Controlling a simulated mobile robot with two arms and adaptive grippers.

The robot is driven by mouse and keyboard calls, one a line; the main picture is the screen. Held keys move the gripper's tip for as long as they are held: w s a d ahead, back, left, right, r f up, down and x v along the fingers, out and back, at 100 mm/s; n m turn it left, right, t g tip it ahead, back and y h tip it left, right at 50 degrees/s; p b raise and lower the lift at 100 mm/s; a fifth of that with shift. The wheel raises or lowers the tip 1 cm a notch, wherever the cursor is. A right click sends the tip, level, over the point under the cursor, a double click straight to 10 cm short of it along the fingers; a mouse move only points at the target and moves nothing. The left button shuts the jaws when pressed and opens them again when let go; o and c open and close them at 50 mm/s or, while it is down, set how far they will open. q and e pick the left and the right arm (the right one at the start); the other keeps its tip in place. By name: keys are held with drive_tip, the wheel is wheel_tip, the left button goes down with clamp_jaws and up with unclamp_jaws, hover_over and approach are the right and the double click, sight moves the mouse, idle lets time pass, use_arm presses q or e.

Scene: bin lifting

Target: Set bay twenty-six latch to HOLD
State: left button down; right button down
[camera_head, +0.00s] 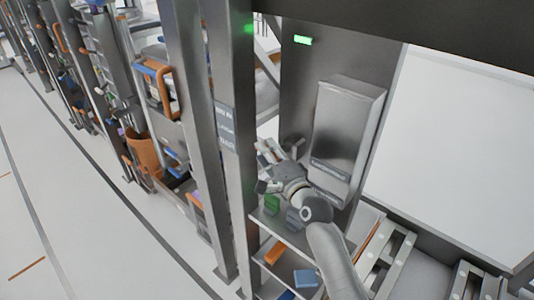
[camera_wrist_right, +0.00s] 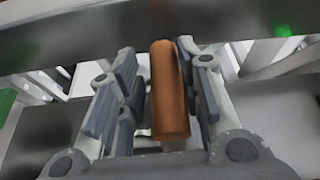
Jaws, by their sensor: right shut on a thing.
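My right gripper (camera_head: 265,168) reaches in from the lower right to the metal post beside the bay opening. In the right wrist view, my right gripper (camera_wrist_right: 160,65) has its two grey finger pads on either side of an orange cylindrical handle (camera_wrist_right: 169,95) and is shut on it. The handle stands roughly upright in that view. In the head view I cannot make the handle out at the fingers. A dark label plate (camera_head: 225,127) is on the post; its text is too small to read. No HOLD marking is legible. My left gripper is not in view.
A grey metal box (camera_head: 346,130) is on the panel right of my gripper, under a lit green light (camera_head: 303,40). Shelves below hold green, orange and blue items. A roller conveyor (camera_head: 385,250) lies at lower right. The floor (camera_head: 70,215) at left is clear.

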drive_tip(key=shift+w+d+r+t, duration=0.2)
drive_tip(key=shift+d+r+t, duration=0.15)
drive_tip(key=shift+r, duration=0.4)
drive_tip(key=c, duration=1.3)
unclamp_jaws()
drive_tip(key=shift+c, duration=0.2)
drive_tip(key=shift+o, duration=0.7)
drive_tip(key=shift+a, duration=0.1)
drive_tip(key=shift+w+f, duration=0.1)
drive_tip(key=shift+f, duration=0.1)
